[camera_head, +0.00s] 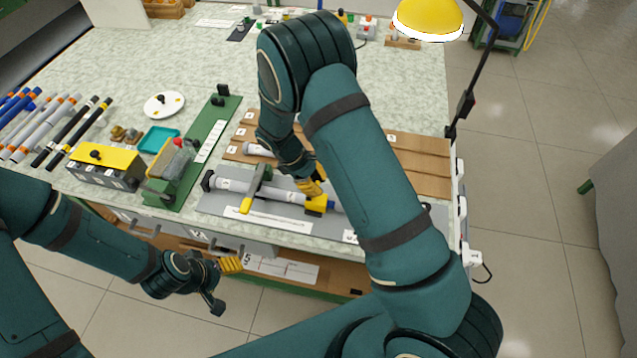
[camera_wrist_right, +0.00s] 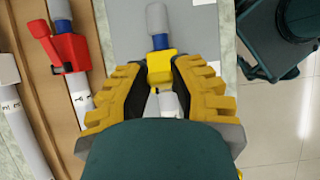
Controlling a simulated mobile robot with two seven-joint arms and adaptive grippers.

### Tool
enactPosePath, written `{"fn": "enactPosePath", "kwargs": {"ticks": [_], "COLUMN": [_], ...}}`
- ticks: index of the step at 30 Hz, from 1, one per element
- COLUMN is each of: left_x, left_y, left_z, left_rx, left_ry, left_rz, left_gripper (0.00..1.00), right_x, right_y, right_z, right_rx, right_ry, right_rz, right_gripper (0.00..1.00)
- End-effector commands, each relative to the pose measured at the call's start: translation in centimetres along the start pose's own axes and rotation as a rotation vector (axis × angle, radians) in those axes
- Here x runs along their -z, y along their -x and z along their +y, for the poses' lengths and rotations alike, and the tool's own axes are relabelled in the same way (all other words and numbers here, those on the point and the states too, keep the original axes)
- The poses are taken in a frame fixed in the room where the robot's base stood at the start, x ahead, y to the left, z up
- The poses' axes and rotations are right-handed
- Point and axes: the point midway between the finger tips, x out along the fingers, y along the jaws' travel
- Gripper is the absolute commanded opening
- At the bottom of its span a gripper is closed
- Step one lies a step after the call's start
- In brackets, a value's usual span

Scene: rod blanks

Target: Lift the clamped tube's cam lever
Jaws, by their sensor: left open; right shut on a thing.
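The clamped tube (camera_head: 230,185) is grey-white and lies across the grey fixture plate near the table's front edge. A green clamp arm (camera_head: 262,181) with a yellow tip crosses over it. A yellow cam lever and collar (camera_head: 318,204) sits near the tube's right end. In the right wrist view the yellow collar (camera_wrist_right: 160,68) is beside a blue ring and a grey end. My right gripper (camera_head: 310,187) reaches down here, its fingers on both sides of the yellow part, shut on it. The lever's exact angle is hard to tell. My left gripper (camera_head: 222,284) is open and empty, in front of the table.
A brown rack (camera_head: 425,160) beside the fixture holds a tube with a red lever (camera_wrist_right: 70,52). To the left are a green fixture (camera_head: 214,138), a yellow-topped box (camera_head: 102,158), a teal tray (camera_head: 160,139) and several rods. A yellow lamp (camera_head: 428,18) hangs at the back right.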

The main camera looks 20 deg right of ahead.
Motion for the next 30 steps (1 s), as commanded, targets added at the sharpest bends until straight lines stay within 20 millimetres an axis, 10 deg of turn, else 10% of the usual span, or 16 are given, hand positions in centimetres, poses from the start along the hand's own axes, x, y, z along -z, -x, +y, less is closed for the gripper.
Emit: {"fn": "enactPosePath", "kwargs": {"ticks": [26,27,30], "left_x": [-0.3,-0.3,-0.3], "left_y": [-0.8,-0.8,-0.8], "left_z": [-0.3,-0.3,-0.3], "left_rx": [0.0,0.0,0.0], "left_ry": [-0.002,-0.002,-0.002], "left_rz": [-0.005,-0.005,-0.005], "left_gripper": [0.66,0.66,0.66], "right_x": [2.0,2.0,2.0], "right_y": [1.3,1.3,1.3], "right_z": [-0.1,-0.1,-0.1], "right_rx": [0.001,0.001,0.001], "right_ry": [0.001,0.001,0.001], "right_rz": [-0.375,-0.374,-0.374], "right_gripper": [0.0,0.32,0.55]}}
